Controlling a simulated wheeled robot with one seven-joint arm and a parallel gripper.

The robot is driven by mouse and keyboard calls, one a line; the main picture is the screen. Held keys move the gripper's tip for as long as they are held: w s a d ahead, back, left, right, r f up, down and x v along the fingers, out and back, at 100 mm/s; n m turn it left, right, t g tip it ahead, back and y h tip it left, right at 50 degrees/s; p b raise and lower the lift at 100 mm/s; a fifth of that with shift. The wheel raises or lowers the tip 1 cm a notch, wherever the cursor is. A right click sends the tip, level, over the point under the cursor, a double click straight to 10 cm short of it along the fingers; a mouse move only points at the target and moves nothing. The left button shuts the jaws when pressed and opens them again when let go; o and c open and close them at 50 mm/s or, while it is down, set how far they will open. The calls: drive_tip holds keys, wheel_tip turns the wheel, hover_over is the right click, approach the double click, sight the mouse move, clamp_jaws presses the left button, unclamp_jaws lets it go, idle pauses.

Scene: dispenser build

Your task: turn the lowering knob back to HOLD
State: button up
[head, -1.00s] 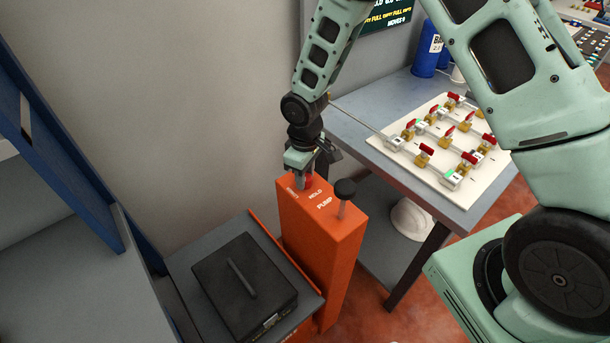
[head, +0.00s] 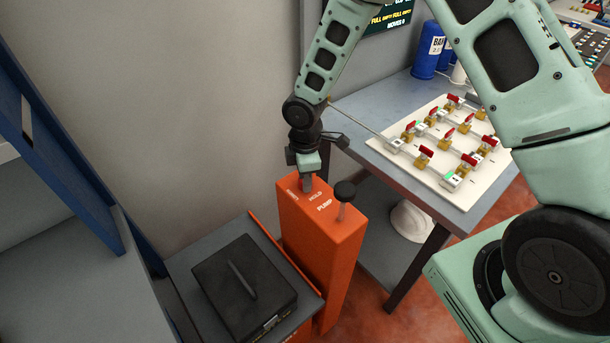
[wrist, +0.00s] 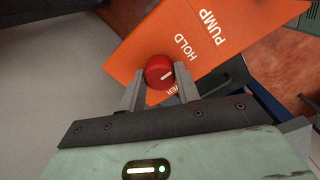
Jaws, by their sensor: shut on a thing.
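The red lowering knob (wrist: 159,71) sits on the top of the orange pump unit (head: 325,250). In the wrist view my gripper (wrist: 160,82) is shut on it, one finger on each side. The knob's white mark points right and slightly up in that view, between the printed HOLD (wrist: 187,49) and the partly covered LOWER (wrist: 170,92); the exact setting is hard to tell. In the head view my gripper (head: 307,182) comes straight down onto the unit's top, and its fingers hide the knob.
A black pump handle (head: 345,190) stands up close to the right of the knob. A table (head: 350,125) with a white valve board (head: 440,185) stands to the right.

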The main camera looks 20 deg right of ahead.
idle(0.3)
drive_tip(key=o, duration=1)
wheel_tip(320, 180, up, 18)
drive_tip(key=shift+f+b, duration=0.25)
drive_tip(key=shift+b, duration=0.95)
drive_tip(key=s+a+m+b, duration=0.1)
drive_tip(key=s+a+m, duration=0.1)
drive_tip(key=s, duration=0.7)
drive_tip(key=s+a+m+b, duration=0.1)
drive_tip(key=s+a+m, duration=0.1)
drive_tip(key=s, duration=0.6)
drive_tip(key=s+a+m+b, duration=0.1)
drive_tip(key=s+m, duration=0.3)
drive_tip(key=s, duration=0.5)
drive_tip(key=shift+s+a+f+y, duration=0.2)
drive_tip(key=shift+s+a+y, duration=0.15)
drive_tip(key=shift+a, duration=0.2)
